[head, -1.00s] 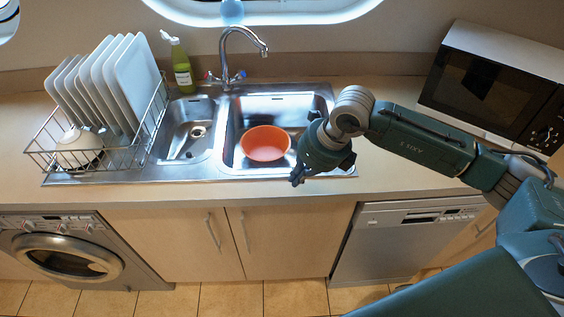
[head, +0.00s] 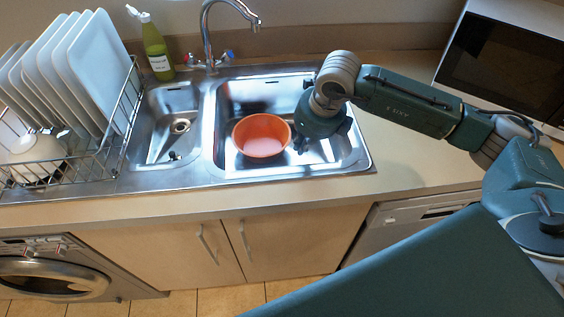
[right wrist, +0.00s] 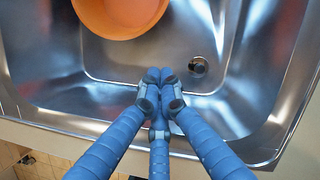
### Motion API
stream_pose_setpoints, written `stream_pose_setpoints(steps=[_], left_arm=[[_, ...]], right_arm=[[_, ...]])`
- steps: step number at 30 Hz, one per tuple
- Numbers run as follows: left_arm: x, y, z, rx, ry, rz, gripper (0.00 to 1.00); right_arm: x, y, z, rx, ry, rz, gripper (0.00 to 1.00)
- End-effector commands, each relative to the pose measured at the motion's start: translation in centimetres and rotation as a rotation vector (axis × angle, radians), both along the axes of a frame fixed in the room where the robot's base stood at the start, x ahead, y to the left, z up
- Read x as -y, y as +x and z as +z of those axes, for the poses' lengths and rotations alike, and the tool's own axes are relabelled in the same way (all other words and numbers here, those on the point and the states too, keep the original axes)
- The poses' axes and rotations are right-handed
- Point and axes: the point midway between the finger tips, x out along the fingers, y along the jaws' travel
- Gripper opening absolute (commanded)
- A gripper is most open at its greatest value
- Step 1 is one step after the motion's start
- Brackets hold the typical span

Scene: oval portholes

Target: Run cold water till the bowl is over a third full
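An orange bowl (head: 262,136) stands upright in the right basin of the steel sink (head: 225,170). Its inside is paler at the bottom; I cannot tell whether that is water. The tap (head: 206,30) stands behind the sink, its spout end above the right basin, and no stream shows. It has a left handle (head: 189,59) and a right handle (head: 229,55) with small coloured marks. My right gripper (head: 300,147) is right of the bowl, over the basin. In the right wrist view its fingertips (right wrist: 160,84) meet with nothing between, and the bowl (right wrist: 120,14) is apart from them.
A green bottle (head: 156,50) stands behind the left basin. A dish rack (head: 115,155) with several plates (head: 95,70) and a white bowl (head: 38,158) is at the left. A microwave (head: 500,60) stands at the right. The counter between sink and microwave is clear.

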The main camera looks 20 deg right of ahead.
Motion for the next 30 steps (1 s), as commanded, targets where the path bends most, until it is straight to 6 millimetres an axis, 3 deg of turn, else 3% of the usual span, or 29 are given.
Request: stream_pose_setpoints(steps=[2,8,14,25,30], left_arm=[[0.0,-0.6,-1.8,-0.008,0.001,0.000,0.40],[0.0,0.0,-3.1,0.000,0.000,-0.001,0.40],[0.2,1.7,-2.2,0.025,-0.003,-0.002,0.40],[0.2,1.5,-0.8,0.022,-0.004,-0.002,0.40],[0.2,1.1,0.0,0.016,-0.003,-0.002,0.40]], right_arm=[[0.0,0.0,-1.7,0.000,0.000,0.000,0.00],[0.0,0.1,-3.2,0.000,0.001,0.000,0.00],[-0.2,0.6,-4.9,-0.003,0.002,0.000,0.00],[-1.0,2.7,-12.5,-0.004,0.001,0.000,0.00],[-1.7,5.1,-12.3,0.001,0.001,0.000,0.00]])
